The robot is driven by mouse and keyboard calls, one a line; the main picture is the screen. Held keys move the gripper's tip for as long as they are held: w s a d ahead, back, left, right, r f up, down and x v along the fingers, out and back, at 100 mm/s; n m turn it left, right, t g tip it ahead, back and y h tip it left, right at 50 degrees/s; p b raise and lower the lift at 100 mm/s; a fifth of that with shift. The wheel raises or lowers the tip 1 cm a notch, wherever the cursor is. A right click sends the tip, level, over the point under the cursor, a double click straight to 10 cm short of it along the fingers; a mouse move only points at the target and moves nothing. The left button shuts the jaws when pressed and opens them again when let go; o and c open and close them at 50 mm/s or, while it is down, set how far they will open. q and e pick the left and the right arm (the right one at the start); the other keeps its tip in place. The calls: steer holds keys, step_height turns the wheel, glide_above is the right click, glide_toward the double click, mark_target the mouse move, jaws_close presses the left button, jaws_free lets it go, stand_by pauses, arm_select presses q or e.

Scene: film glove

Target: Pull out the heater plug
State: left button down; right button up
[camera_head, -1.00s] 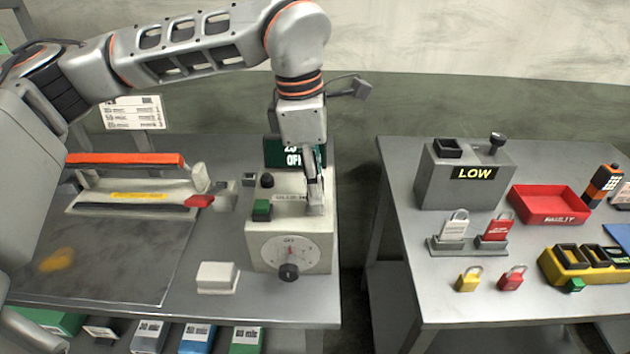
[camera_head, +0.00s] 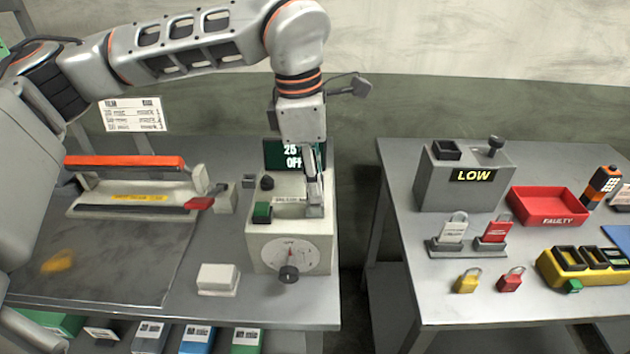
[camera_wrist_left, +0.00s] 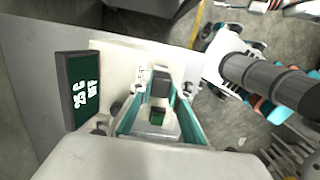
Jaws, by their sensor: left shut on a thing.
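The heater control box (camera_head: 256,240) stands on the left bench, with a round dial on its front and a green button on top. A dark display (camera_head: 283,155) behind it reads 25 and OFF. My left gripper (camera_head: 314,209) points down at the right side of the box top. In the left wrist view, its teal-lined fingers (camera_wrist_left: 159,97) are shut on a small grey block, which looks like the heater plug (camera_wrist_left: 160,86). The head view mostly hides the plug behind the fingers. I cannot tell whether it is seated in the box. My right gripper is not in view.
Across a gap, the right bench holds a grey LOW box (camera_head: 440,188), a red tray (camera_head: 558,219) and padlocks.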

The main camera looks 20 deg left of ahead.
arm_select(q)
steer(key=shift+r, duration=0.15)
steer(key=shift+r+p, duration=0.75)
steer(key=shift+r, duration=0.15)
steer(key=shift+r+p, duration=0.75)
steer(key=shift+r, duration=0.35)
steer(key=shift+r, duration=1.5)
